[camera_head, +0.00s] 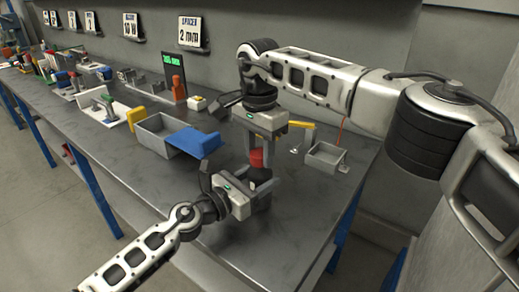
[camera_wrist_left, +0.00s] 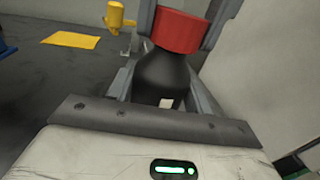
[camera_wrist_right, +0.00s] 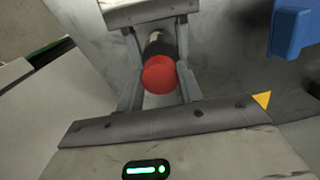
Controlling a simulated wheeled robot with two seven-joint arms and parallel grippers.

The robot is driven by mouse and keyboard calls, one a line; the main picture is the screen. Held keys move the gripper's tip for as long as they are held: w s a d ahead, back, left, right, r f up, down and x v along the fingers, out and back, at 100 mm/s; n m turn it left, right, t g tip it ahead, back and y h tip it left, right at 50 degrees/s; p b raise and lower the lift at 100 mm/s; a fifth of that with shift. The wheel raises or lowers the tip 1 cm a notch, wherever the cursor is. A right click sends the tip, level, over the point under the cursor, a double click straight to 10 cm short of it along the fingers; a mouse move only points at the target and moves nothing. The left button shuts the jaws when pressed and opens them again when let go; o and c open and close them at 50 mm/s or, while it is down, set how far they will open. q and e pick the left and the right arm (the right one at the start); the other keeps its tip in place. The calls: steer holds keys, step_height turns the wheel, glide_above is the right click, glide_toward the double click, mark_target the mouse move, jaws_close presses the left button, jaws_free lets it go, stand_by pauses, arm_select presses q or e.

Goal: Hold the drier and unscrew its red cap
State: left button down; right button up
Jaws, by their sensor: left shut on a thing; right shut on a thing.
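The drier (camera_head: 260,175) is a dark bottle-like body with a red cap (camera_head: 256,157) on top, upright above the bench. My left gripper (camera_head: 259,187) is shut on the dark body from the front. The left wrist view shows the body (camera_wrist_left: 165,78) between its fingers, with the cap (camera_wrist_left: 178,32) above. My right gripper (camera_head: 257,157) reaches down from above and is shut on the red cap. The right wrist view shows the cap (camera_wrist_right: 159,75) between its fingers. The cap sits at the top of the body; whether its thread is loose cannot be told.
A grey bin (camera_head: 152,143) and a blue block (camera_head: 195,143) are left of the grippers. A small grey tray (camera_head: 325,159) and a yellow part (camera_head: 301,126) are to the right. A red-orange bottle (camera_head: 178,88) stands behind. The front bench top is clear.

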mark_target(259, 153)
arm_select(q)
steer(key=shift+f, duration=0.1)
arm_select(e)
steer(key=shift+r, duration=0.15)
stand_by(0.3)
steer(key=shift+r, duration=0.95)
steer(key=shift+r, duration=2.05)
arm_select(q)
steer(key=c, duration=0.5)
jaws_free()
